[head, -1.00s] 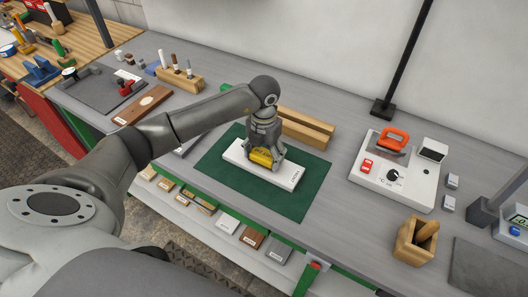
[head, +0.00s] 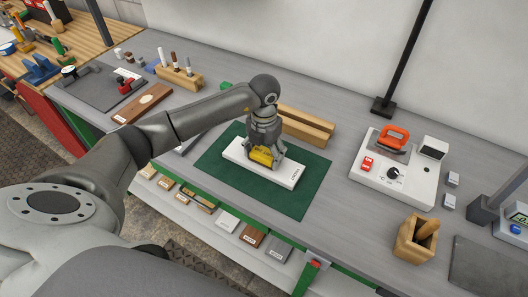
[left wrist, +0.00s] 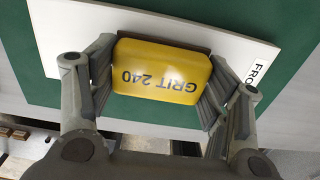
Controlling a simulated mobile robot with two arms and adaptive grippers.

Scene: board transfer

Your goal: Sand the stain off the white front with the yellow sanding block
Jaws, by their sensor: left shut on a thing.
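The white front (head: 284,176) lies flat on a green mat (head: 312,187) on the workbench. It also shows in the left wrist view (left wrist: 75,35), with a label at one end. My left gripper (head: 263,154) is shut on the yellow sanding block (head: 261,156), around the middle of the front. In the left wrist view the block (left wrist: 162,72) reads "GRIT 240" and sits between the two fingers (left wrist: 160,85). Its underside seems to be on the front, but contact cannot be told for sure. No stain is visible; the block and gripper hide part of the front. My right gripper is not in view.
Wooden bars (head: 305,124) lie behind the mat. A white station with an orange-handled iron (head: 394,138) stands to the right, near a wooden box (head: 413,240). A rack of tools (head: 180,78) stands at the back left.

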